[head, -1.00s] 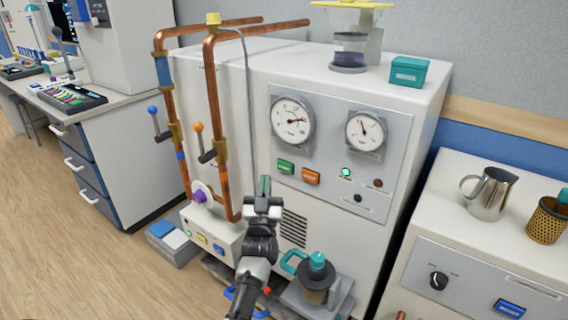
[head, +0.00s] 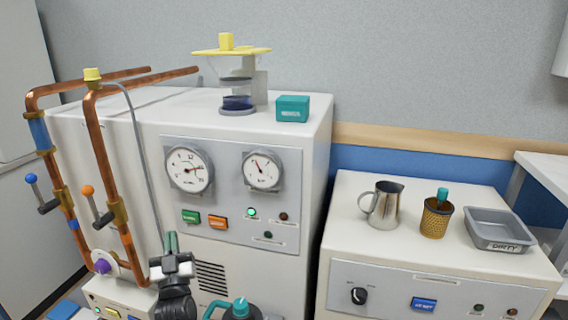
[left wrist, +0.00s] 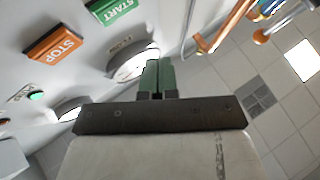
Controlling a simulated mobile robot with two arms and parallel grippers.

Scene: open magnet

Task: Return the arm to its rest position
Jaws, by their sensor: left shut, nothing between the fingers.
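My left gripper (head: 171,243) rises from the bottom of the head view, in front of the white machine (head: 315,140). Its green fingers are shut and empty, below the green button (head: 191,217) and beside the copper pipes. In the left wrist view the shut fingers (left wrist: 157,76) point upward in the picture, with a gauge behind them. The green START button (left wrist: 113,10) and the orange STOP button (left wrist: 52,42) show at the upper left there. My right gripper is not in view.
Copper pipes with a blue-knobbed lever (head: 32,180) and an orange-knobbed lever (head: 88,191) stand left of my gripper. A counter at right holds a metal pitcher (head: 384,206), a mesh cup (head: 436,219) and a grey tray (head: 499,229). A teal box (head: 292,108) sits on the machine.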

